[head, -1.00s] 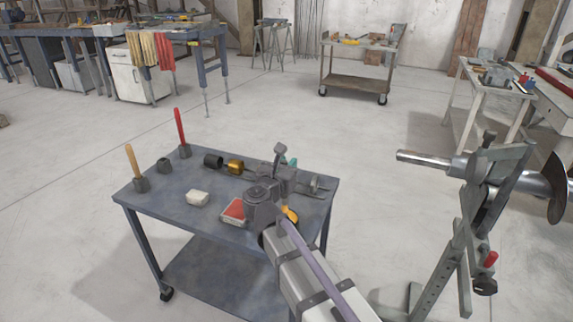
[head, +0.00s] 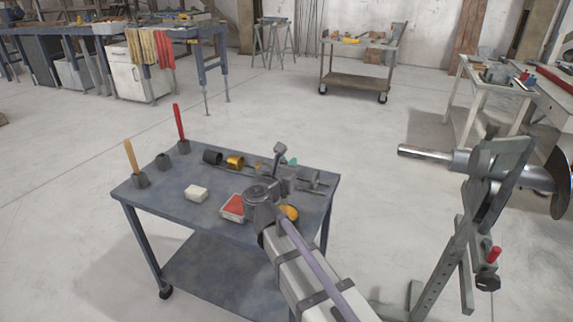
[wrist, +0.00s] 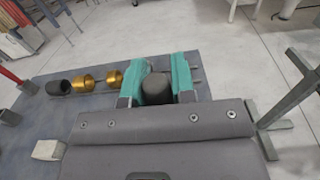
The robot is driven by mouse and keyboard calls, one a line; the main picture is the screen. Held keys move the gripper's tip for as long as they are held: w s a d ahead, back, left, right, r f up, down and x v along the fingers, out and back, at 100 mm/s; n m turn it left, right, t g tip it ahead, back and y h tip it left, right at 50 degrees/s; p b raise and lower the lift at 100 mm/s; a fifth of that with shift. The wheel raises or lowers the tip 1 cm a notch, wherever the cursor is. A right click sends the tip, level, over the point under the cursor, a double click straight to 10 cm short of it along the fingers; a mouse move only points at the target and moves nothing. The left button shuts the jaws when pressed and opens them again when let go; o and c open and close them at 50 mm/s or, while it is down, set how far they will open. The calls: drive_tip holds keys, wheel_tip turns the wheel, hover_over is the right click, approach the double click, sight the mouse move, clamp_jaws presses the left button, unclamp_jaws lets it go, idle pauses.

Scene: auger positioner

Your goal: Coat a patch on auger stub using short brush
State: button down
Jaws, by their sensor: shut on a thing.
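My gripper (wrist: 158,85) shows two teal fingers in the wrist view, shut on a dark, round-ended thing (wrist: 157,89), seen end-on. It may be the short brush's handle; its far end is hidden. In the head view a teal fingertip (head: 292,161) shows over the cart's right part, and my wrist hides most of the grip. The auger stub (head: 425,153) is a bare, shiny shaft pointing left from the stand at right, well apart from my gripper. An open tray with a red surface (head: 233,207) sits on the cart left of my wrist.
The cart (head: 160,202) also bears a tan-handled tool (head: 131,158) and a red-handled tool (head: 179,124) upright in cups, an empty-looking dark cup (head: 163,161), a white block (head: 195,193) and gold cylinders (wrist: 82,83). The auger's stand (head: 465,235) has a red knob. Open floor separates cart and stand.

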drive_tip(key=shift+f+b, duration=0.45)
drive_tip(key=shift+f, duration=0.05)
idle(1.1)
wheel_tip(320, 180, up, 7)
drive_tip(key=p, duration=0.7)
